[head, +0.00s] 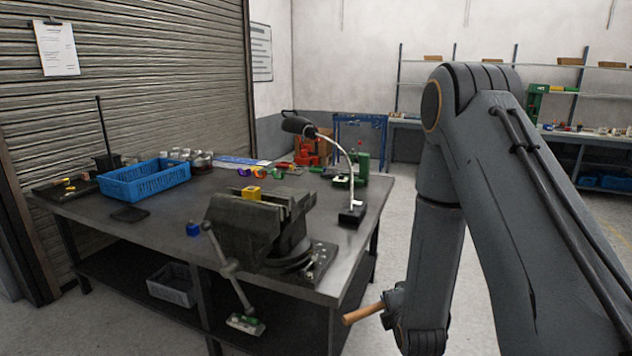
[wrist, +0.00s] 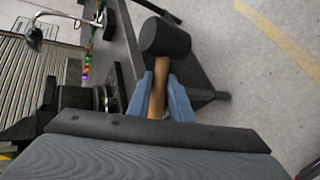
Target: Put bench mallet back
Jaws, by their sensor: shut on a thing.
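The bench mallet has a black head (wrist: 166,38) and a wooden handle (wrist: 157,95). In the wrist view my gripper (wrist: 160,98) is shut on the handle, with the head sticking out past the fingers. In the head view only the wooden handle (head: 363,313) shows, beside my wrist at the front right corner of the workbench and off its edge. The mallet's head and my fingers are hidden there behind my arm. The workbench (head: 150,228) has a dark metal top.
A large vise (head: 245,225) with a yellow block (head: 251,192) stands at the bench's front. A lamp (head: 352,212) stands at its right edge. The floor right of the bench is clear.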

